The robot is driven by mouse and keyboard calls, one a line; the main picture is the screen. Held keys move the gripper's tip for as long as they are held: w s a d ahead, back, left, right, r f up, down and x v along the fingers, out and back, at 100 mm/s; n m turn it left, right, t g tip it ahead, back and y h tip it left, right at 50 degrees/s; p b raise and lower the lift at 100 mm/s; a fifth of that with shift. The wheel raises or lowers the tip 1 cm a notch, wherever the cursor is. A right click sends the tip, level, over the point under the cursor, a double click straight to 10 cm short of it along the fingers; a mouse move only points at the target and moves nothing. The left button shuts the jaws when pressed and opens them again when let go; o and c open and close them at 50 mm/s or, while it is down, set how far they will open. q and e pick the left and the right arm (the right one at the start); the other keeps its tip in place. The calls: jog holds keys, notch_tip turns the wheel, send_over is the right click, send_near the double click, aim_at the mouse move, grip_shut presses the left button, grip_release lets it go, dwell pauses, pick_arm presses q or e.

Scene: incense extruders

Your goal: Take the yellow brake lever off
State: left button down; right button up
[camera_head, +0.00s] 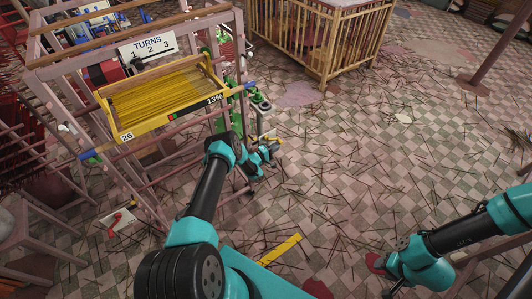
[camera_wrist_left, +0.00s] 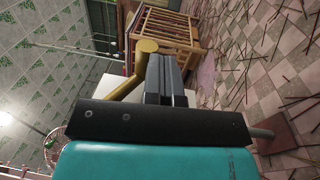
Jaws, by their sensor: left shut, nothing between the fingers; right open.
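The yellow brake lever (camera_wrist_left: 130,72) shows in the left wrist view as a yellow rod with a round knob at its end. It runs just left of the fingers of my left gripper (camera_wrist_left: 166,78), which are shut with nothing between them. Whether the fingers touch the lever I cannot tell. In the head view, a small bit of yellow (camera_head: 274,140) that looks like the lever shows beside my left gripper (camera_head: 271,151), right of the frame's green parts. My right gripper (camera_head: 388,288) is low at the bottom right, open and far from the lever.
A pinkish metal frame (camera_head: 236,60) holds a yellow tray (camera_head: 110,108) of yellow sticks and a "TURNS 1 2 3" sign (camera_head: 148,47). A wooden slatted crate (camera_head: 328,40) stands behind. Loose sticks litter the checkered floor (camera_head: 400,150). A yellow strip (camera_head: 280,250) lies in front.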

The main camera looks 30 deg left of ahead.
pick_arm(q)
jog(key=shift+w+r, duration=0.1)
jog(key=shift+r, duration=0.05)
jog(key=s+a+f, duration=0.1)
jog(key=s+f, duration=0.1)
jog(key=s, duration=0.1)
jog(key=s+a+f, duration=0.2)
jog(key=s, duration=0.2)
jog(key=s+a+f, duration=0.2)
jog(key=s, duration=0.2)
jog(key=shift+s+a+f, duration=0.15)
jog(key=shift+s+f, duration=0.1)
jog(key=shift+f, duration=0.05)
jog(key=s+d+r+m+g+y, duration=0.2)
jog(key=d+r+m+g+y, duration=0.15)
jog(key=d+r+g, duration=0.6)
jog(key=s+d+r+m+g, duration=0.2)
jog(key=s+d+r, duration=0.1)
jog(key=s, duration=0.5)
jog(key=s+d+r+m+g, duration=0.2)
jog(key=s+d+r+m, duration=0.1)
jog(key=s, duration=0.6)
jog(key=s+d+r+m+g, duration=0.2)
jog(key=s+d+r+g, duration=0.1)
jog(key=s+d+r, duration=0.2)
jog(key=s+r, duration=0.2)
jog(key=s, duration=0.2)
jog(key=shift+d+m+y, duration=0.2)
jog(key=shift+m+y, duration=0.15)
